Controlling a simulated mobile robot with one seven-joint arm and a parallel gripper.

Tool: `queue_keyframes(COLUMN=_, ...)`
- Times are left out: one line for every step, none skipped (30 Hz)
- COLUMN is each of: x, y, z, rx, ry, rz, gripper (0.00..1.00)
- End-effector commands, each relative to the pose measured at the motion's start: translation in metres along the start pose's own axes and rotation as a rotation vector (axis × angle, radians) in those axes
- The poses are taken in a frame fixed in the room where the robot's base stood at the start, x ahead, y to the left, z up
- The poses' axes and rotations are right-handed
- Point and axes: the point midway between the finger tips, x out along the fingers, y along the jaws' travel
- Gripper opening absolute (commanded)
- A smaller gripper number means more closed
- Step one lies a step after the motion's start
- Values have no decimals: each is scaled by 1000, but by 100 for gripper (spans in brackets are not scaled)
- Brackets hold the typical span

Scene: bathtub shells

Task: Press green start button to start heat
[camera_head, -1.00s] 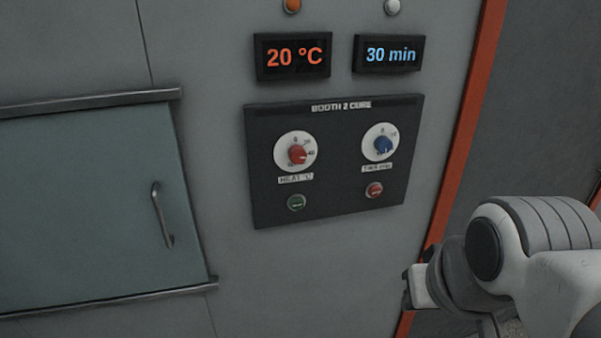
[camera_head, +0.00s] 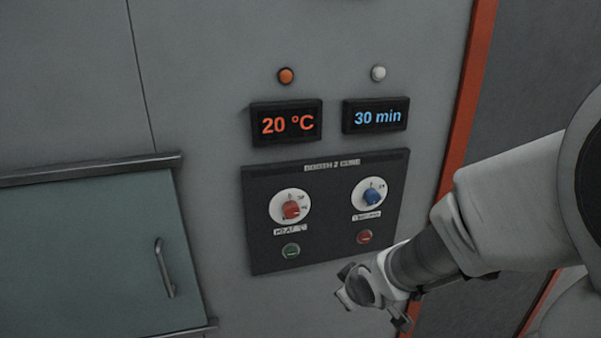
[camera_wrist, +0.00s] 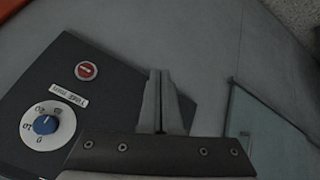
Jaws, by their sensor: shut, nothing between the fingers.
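The green start button (camera_head: 291,251) sits at the lower left of the black control panel (camera_head: 325,245), below the red heat knob (camera_head: 291,209). A red button (camera_head: 364,237) sits at the lower right, below the blue time knob (camera_head: 373,195). My gripper (camera_wrist: 161,80) is shut and empty. In the head view, my gripper is in front of the panel's lower right, below and right of the green button and apart from it. In the wrist view, the red button (camera_wrist: 87,71) and blue knob (camera_wrist: 45,125) show; the green button does not, and my gripper hides part of the panel.
A display (camera_head: 287,124) reads 20 °C and another (camera_head: 375,116) reads 30 min, each under an indicator lamp. A teal door (camera_head: 95,260) with a handle (camera_head: 164,268) is at the left. An orange edge strip (camera_head: 470,100) runs down the right.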

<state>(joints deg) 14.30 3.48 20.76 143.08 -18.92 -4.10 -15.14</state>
Motion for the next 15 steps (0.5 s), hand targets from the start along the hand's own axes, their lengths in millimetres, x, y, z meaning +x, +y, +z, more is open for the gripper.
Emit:
queue_keyframes(x=5, y=-7, z=-7, rx=-26, ry=27, rz=-40, gripper=0)
queue_keyframes(x=9, y=-12, z=-12, rx=-44, ry=51, rz=-58, gripper=0)
queue_keyframes(x=14, y=-18, z=-17, rx=-62, ry=82, rz=-81, gripper=0)
queue_keyframes(x=16, y=-23, z=-21, rx=-75, ry=106, rz=-98, gripper=0)
queue_keyframes(x=19, y=-28, z=-24, rx=-84, ry=128, rz=-112, gripper=0)
queue_keyframes(x=21, y=-33, z=-29, rx=-95, ry=157, rz=-130, gripper=0)
queue_keyframes(x=23, y=-37, z=-32, rx=-101, ry=176, rz=-142, gripper=0)
queue_keyframes(x=24, y=-40, z=-35, rx=-106, ry=193, rz=-152, gripper=0)
queue_keyframes(x=25, y=-44, z=-38, rx=-111, ry=214, rz=-163, gripper=0)
queue_keyframes(x=26, y=-47, z=-40, rx=-113, ry=228, rz=-170, gripper=0)
queue_keyframes(x=26, y=-49, z=-41, rx=-116, ry=238, rz=-176, gripper=0)
queue_keyframes(x=27, y=-51, z=-43, rx=-118, ry=251, rz=-180, gripper=0)
queue_keyframes(x=27, y=-52, z=-44, rx=-119, ry=257, rz=-184, gripper=0)
queue_keyframes(x=28, y=-53, z=-45, rx=-120, ry=261, rz=-186, gripper=0)
queue_keyframes(x=28, y=-54, z=-45, rx=-121, ry=265, rz=-187, gripper=0)
